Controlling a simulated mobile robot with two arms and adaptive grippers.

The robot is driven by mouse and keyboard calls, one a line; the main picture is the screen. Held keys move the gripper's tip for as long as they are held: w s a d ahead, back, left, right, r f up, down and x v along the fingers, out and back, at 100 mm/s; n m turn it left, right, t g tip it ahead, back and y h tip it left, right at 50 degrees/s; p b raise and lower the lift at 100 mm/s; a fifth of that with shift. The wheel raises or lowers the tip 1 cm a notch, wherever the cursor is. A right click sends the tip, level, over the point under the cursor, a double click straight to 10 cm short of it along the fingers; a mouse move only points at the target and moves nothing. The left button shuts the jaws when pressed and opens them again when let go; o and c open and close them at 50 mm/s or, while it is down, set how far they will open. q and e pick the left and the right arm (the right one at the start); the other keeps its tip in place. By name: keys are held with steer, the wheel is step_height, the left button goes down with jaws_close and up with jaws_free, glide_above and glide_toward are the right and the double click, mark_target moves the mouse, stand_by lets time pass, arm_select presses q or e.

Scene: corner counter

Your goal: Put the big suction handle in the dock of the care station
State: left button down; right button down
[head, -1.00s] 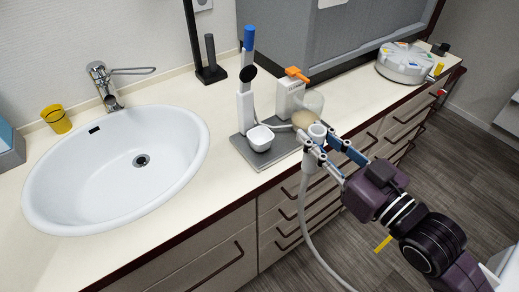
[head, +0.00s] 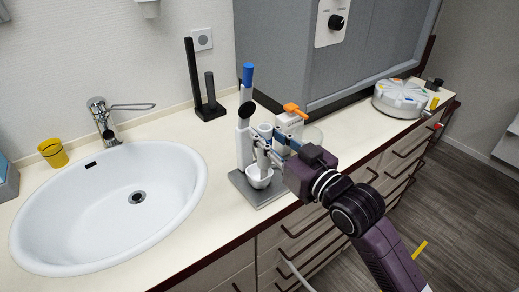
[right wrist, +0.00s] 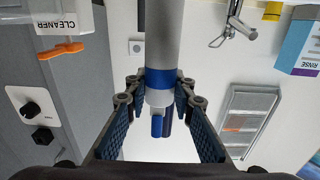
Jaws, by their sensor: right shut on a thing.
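The big suction handle (head: 265,130) is a pale tube with a wide white top; in the right wrist view its grey body (right wrist: 165,38) has a blue band. My right gripper (head: 268,148) is shut on it; the blue-padded fingers flank it in the right wrist view (right wrist: 160,95). The handle is roughly upright over the care station (head: 240,185), a grey base with a white post (head: 244,147) and a blue-tipped handle (head: 247,76). A white cup (head: 260,177) shows just below the held handle. I cannot tell whether they touch. My left gripper is out of view.
An orange-nozzled cleaner bottle (head: 291,120) stands close behind my right gripper. The sink (head: 75,215) is left of the station. A black stand (head: 205,108) is behind it, and a round white organizer (head: 400,98) is farther right. The counter between is mostly clear.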

mark_target(260, 154)
steer(key=shift+x, duration=1.1)
step_height(260, 154, down, 7)
steer(key=shift+f, duration=0.1)
steer(key=shift+f, duration=0.1)
steer(key=c, duration=1.7)
jaws_free()
steer(key=shift+o, duration=0.2)
